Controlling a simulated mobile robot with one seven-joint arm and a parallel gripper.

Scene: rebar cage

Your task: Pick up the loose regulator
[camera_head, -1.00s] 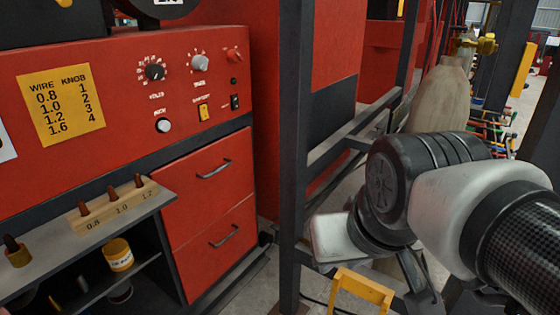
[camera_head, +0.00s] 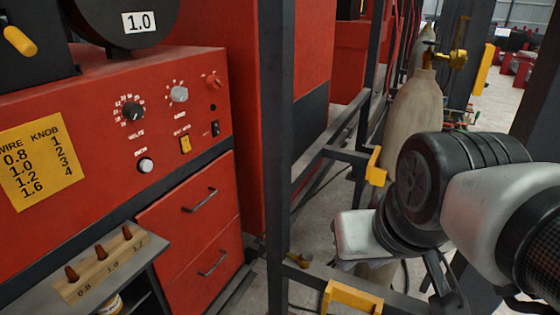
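Another brass regulator (camera_head: 452,58) sits at the top of a grey-beige gas cylinder (camera_head: 415,108). My arm comes in from the right, in front of the cylinder's lower part. A dark piece at the arm's end, perhaps part of my gripper (camera_head: 441,283), points down; its fingers cannot be made out. The arm's end is to the right of the small brass fitting.
A dark upright post (camera_head: 280,150) and rails with yellow brackets (camera_head: 353,297) stand between the red welding cabinet (camera_head: 190,215) and the cylinder. A shelf with a wooden tip holder (camera_head: 100,263) is at lower left. Some floor shows between the rails.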

